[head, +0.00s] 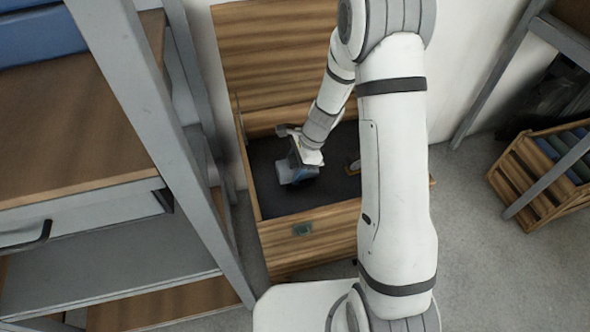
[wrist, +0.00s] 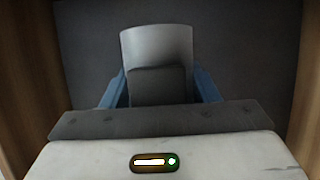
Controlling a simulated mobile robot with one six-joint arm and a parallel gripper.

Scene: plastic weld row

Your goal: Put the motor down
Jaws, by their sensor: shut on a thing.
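The motor (wrist: 157,48) is a rounded light grey body with a darker block on its near side. It sits between the blue fingers of my gripper (wrist: 160,88) in the wrist view. In the head view the motor (head: 285,172) shows as a pale shape at the end of my gripper (head: 299,175). My gripper is shut on it and reaches down into an open wooden drawer (head: 308,222) with a dark floor. The motor is over or on that floor; I cannot tell whether it touches.
A small object (head: 354,165) lies in the drawer, partly hidden behind my arm. The dark floor left and in front of the motor is bare. A grey-framed shelf (head: 170,140) stands close on the left. A slatted wooden crate (head: 520,180) sits at the right.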

